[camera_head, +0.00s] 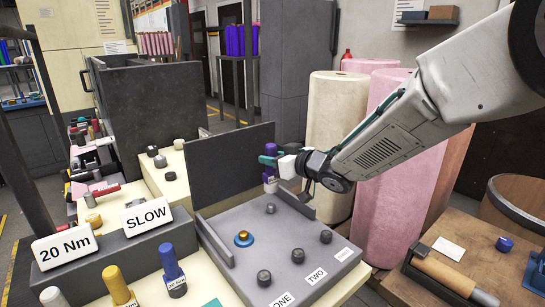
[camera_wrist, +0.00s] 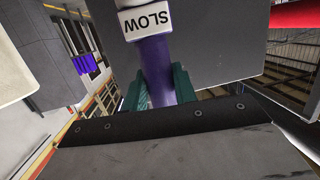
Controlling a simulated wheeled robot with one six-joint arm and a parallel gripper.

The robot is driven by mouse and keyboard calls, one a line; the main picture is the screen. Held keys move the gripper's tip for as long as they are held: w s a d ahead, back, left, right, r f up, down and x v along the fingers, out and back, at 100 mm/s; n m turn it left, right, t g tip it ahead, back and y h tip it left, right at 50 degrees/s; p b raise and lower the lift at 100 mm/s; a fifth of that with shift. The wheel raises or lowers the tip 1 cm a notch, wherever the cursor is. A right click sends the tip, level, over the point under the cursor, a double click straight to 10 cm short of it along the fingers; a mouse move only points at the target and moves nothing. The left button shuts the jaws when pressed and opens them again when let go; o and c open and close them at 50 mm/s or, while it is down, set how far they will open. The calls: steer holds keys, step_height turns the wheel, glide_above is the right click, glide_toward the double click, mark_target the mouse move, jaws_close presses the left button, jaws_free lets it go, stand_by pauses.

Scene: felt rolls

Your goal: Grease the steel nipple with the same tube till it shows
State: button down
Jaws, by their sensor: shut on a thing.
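My gripper (camera_head: 272,163) is shut on a purple tube (camera_wrist: 157,72), which sits between its green fingers in the wrist view. The tube has a white band reading SLOW (camera_wrist: 146,19). In the head view the purple tube (camera_head: 270,151) is upright, above the far edge of a grey tray (camera_head: 222,213). A grey, steel-looking nipple (camera_head: 271,208) stands on the tray below and in front of the tube. A brass-topped fitting with a blue base (camera_head: 243,239) and several dark fittings (camera_head: 298,256) also stand there. Which one is the steel nipple is not certain; no grease is discernible.
Signs read 20 Nm (camera_head: 65,246) and SLOW (camera_head: 147,215). A blue tube (camera_head: 172,268) and a yellow tube (camera_head: 117,287) stand at the front left. A dark upright panel (camera_head: 228,160) backs the tray. Felt rolls (camera_head: 335,130) stand behind my arm. A wooden bench (camera_head: 455,235) is at right.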

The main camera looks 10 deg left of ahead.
mark_target(273, 181)
steer(key=shift+f, duration=2.4)
steer(key=shift+f, duration=0.6)
steer(key=shift+r, duration=3.6)
